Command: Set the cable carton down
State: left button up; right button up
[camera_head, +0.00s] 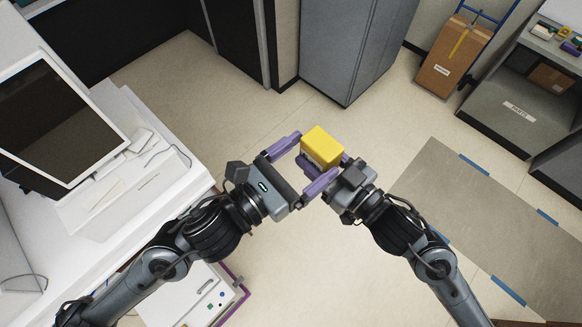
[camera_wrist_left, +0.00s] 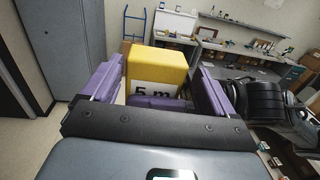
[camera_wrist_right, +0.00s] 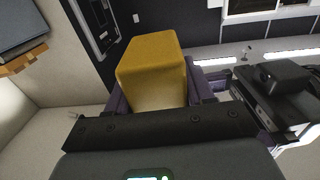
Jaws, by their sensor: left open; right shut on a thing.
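The cable carton (camera_head: 322,146) is a small yellow box held in the air between my two grippers, above the floor. In the left wrist view the carton (camera_wrist_left: 158,66) shows a white label reading "5 m". My right gripper (camera_head: 325,164) is shut on the carton, which also shows in the right wrist view (camera_wrist_right: 152,72). My left gripper (camera_head: 302,165) is open, with its purple fingers on either side of the carton. I cannot tell whether its fingers touch the carton.
A white counter (camera_head: 185,203) with a dark-screened till (camera_head: 52,118) stands at left. A grey cabinet (camera_head: 352,45) is at the back. A brown box (camera_head: 450,58) on a blue hand truck and a grey shelf unit (camera_head: 515,95) are at right. A taped grey mat (camera_head: 490,225) covers the floor; the floor between is clear.

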pick_arm(q)
jog(key=shift+x, duration=1.15)
jog(key=c, duration=0.7)
jog(key=shift+c, duration=0.9)
pick_arm(e)
jog(key=o, duration=1.2)
